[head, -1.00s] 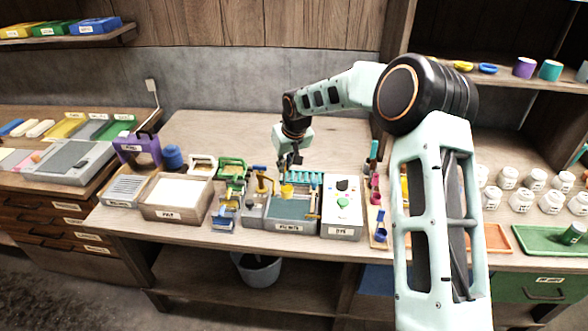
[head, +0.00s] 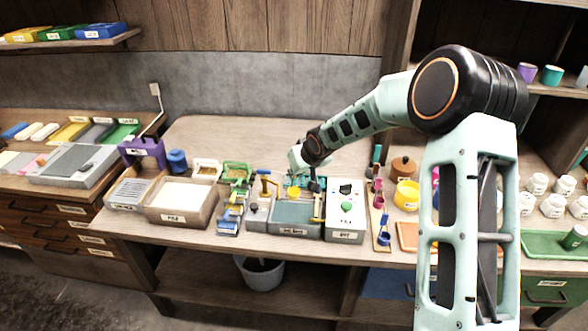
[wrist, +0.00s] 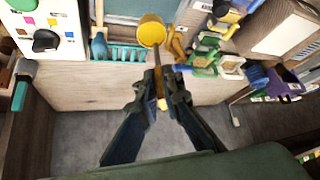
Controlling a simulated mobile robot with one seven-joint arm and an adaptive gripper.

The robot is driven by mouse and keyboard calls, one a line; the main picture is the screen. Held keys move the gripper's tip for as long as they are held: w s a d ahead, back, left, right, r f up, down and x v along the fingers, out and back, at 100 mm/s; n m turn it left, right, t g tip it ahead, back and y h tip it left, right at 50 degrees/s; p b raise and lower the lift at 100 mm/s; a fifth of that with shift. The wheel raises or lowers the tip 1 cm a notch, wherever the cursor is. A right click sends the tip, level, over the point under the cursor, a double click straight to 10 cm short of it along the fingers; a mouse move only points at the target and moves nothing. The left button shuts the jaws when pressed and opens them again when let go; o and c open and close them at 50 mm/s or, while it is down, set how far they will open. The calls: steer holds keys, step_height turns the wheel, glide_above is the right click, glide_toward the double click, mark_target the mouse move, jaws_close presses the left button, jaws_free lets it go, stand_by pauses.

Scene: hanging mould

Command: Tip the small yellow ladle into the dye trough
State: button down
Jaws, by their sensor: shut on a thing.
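My gripper (wrist: 160,95) is shut on the thin handle of the small yellow ladle (wrist: 151,31). The ladle's round cup is beyond the fingertips. In the head view my gripper (head: 313,185) is just right of the yellow cup (head: 293,193), which shows over the back of a grey-blue basin (head: 296,212). I cannot tell whether the cup is tilted or what is in it. A white-topped box (head: 345,212) with coloured spots stands right of the basin; its small front label seems to read DYE.
A teal toothed rack (wrist: 127,53) lies behind the basin. A wooden tray with a white surface (head: 181,194) is further left. The table behind is bare.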

steer(key=shift+s+d+r, duration=0.1)
steer(key=shift+s, duration=0.15)
steer(key=s+d+f+t+y+b, duration=0.3)
steer(key=s+f+t+y+b, duration=0.2)
steer(key=b, duration=3.4)
step_height(320, 180, down, 4)
steer(key=s+t, duration=0.1)
steer(key=t, duration=0.4)
steer(key=shift+s+d, duration=0.2)
steer(key=shift+d, duration=0.05)
steer(key=shift+r, duration=0.1)
steer(key=shift+y, duration=0.3)
steer(key=r+g+p, duration=0.1)
steer(key=p, duration=0.3)
steer(key=shift+h+p, duration=0.3)
steer(key=shift+h, duration=0.1)
